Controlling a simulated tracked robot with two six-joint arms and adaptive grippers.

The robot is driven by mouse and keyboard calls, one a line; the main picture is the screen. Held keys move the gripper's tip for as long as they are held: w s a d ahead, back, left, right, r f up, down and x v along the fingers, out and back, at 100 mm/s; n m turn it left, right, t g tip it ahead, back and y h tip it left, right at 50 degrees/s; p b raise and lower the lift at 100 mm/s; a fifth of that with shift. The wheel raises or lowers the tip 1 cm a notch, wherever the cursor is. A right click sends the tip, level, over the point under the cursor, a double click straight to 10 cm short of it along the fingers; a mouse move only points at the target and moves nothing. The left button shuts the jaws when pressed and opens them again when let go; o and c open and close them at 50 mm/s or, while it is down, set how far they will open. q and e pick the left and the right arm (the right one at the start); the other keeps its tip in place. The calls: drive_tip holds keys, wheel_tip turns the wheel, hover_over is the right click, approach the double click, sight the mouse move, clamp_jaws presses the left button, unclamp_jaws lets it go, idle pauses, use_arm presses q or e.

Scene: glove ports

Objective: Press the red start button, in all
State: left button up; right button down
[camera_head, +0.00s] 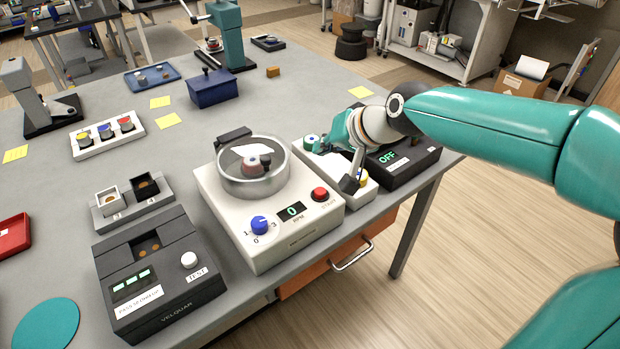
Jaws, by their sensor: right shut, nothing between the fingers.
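A red button (320,194) sits on the front right of a white machine (265,245) with a round glass-lidded bowl (253,170). A small label lies beside the button. The machine's display (291,212) reads 0 over RPM, and a blue knob (259,225) is left of it. My right gripper (349,184) is shut and empty, its dark tip just right of the red button and apart from it in the picture. It hangs over a white box (362,196) with a green knob and a yellow part, hiding some of it. My left gripper is not in view.
A black box (405,168) showing OFF stands right of the white box, partly behind my right arm. A dark tester (160,285) with a white button stands at left. A box with yellow, blue and red buttons (108,140) is further back. An orange drawer (335,258) is below.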

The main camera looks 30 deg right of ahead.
drive_tip(key=shift+r, duration=0.15)
drive_tip(key=b, duration=0.7)
hover_over(323, 192)
wheel_tip(323, 192, down, 8)
drive_tip(key=shift+w+r, duration=0.1)
drive_tip(key=shift+r, duration=0.05)
drive_tip(key=shift+f+b, duration=0.35)
drive_tip(key=shift+f, duration=0.3)
idle(0.7)
drive_tip(key=shift+f+b, duration=0.35)
